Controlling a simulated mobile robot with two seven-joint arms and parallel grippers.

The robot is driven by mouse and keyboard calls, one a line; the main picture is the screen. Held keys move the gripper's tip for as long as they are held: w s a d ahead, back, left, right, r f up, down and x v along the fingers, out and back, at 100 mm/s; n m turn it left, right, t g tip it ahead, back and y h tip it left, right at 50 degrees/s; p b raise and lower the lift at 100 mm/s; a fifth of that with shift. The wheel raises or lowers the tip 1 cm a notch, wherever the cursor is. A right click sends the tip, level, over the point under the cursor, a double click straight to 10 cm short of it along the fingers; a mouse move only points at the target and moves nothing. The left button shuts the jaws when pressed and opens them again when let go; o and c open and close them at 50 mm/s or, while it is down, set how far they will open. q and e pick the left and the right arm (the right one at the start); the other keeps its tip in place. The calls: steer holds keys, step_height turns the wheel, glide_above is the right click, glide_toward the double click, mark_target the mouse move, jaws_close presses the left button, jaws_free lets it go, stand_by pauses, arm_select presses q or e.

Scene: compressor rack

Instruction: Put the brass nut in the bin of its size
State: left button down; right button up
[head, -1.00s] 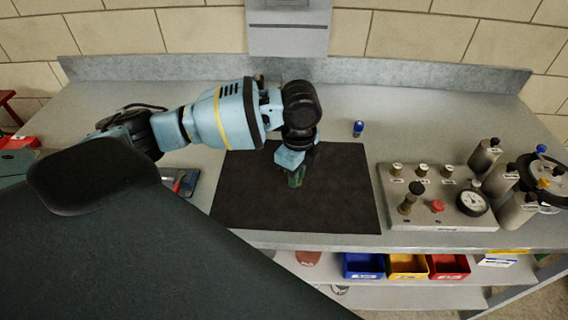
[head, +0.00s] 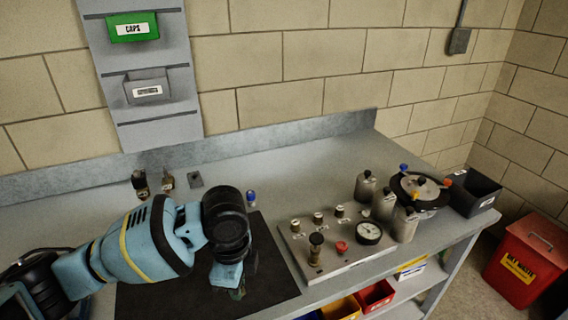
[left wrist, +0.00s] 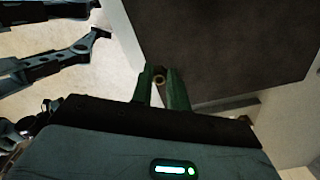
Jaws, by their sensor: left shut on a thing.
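My left gripper (head: 238,293) is low over the black mat (head: 272,270) in the head view, partly hidden by its own wrist. In the left wrist view, the green fingers of my left gripper (left wrist: 161,82) are shut on a small brass nut (left wrist: 159,79). The nut is hidden in the head view. My right gripper is not in view.
A fitting plate with gauge (head: 335,247) stands right of the mat, with grey cylinders behind it. A blue-capped item (head: 251,198) stands behind the mat. A green CAPS bin (head: 133,28) and a grey bin (head: 147,88) hang on the wall. A red waste bin (head: 524,262) stands right.

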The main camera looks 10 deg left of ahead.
arm_select(q)
steer(key=shift+a, duration=0.1)
steer(key=n, duration=0.1)
steer(key=a+r+n, duration=0.1)
steer(key=n, duration=0.1)
steer(key=shift+s+a, duration=0.1)
steer(key=shift+s, duration=0.3)
steer(key=s+a+r+n+p, duration=0.1)
steer(key=s+a+r+n, duration=0.2)
steer(key=n, duration=1.1)
steer(key=shift+s+a+r+n, duration=0.3)
steer(key=shift+s+a, duration=0.3)
steer(key=shift+a, duration=0.25)
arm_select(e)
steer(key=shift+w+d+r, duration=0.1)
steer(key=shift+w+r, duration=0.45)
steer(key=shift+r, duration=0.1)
arm_select(q)
steer(key=shift+s, duration=0.1)
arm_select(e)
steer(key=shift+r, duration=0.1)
